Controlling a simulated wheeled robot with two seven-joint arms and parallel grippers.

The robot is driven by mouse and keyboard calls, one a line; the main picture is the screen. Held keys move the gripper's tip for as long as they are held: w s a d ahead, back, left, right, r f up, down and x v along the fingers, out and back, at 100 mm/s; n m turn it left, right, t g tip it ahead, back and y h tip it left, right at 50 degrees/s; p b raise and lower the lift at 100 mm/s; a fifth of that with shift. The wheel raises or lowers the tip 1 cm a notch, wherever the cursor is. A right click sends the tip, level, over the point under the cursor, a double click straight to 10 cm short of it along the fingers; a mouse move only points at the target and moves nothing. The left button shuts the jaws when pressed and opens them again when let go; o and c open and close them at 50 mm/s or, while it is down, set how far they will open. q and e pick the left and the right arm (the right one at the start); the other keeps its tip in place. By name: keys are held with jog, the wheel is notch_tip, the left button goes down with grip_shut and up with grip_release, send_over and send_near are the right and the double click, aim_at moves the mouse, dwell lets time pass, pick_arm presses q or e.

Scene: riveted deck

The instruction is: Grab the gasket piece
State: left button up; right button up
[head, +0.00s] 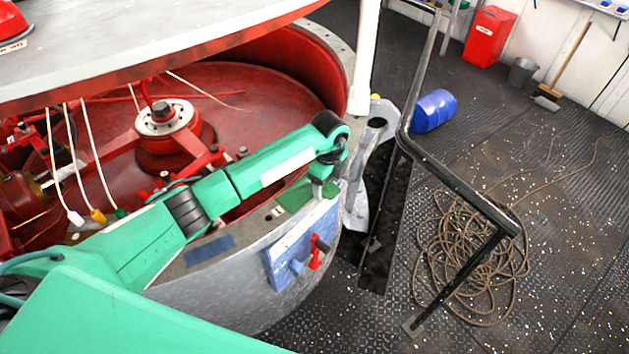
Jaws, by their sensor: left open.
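My left arm reaches in from the left over the round metal housing, and its gripper (317,192) points down at the housing's rim. The gripper is open, its fingers small in the view. A flat green piece (291,199) lies on the rim just left of the fingertips; it may be the gasket piece. I cannot tell whether the fingers touch it. A flat dark-blue piece (210,249) lies farther left on the same rim. My right gripper is not in view.
A black rail (462,183) stands to the right. Coiled rope (470,262), a blue drum (433,111), a red bin (489,37) and a broom are on the deck. Cables hang inside the red housing.

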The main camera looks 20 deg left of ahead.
pick_arm(q)
jog(key=shift+c, duration=0.2)
jog(key=c, duration=1)
jog(key=shift+c, duration=0.2)
jog(key=shift+r, duration=0.1)
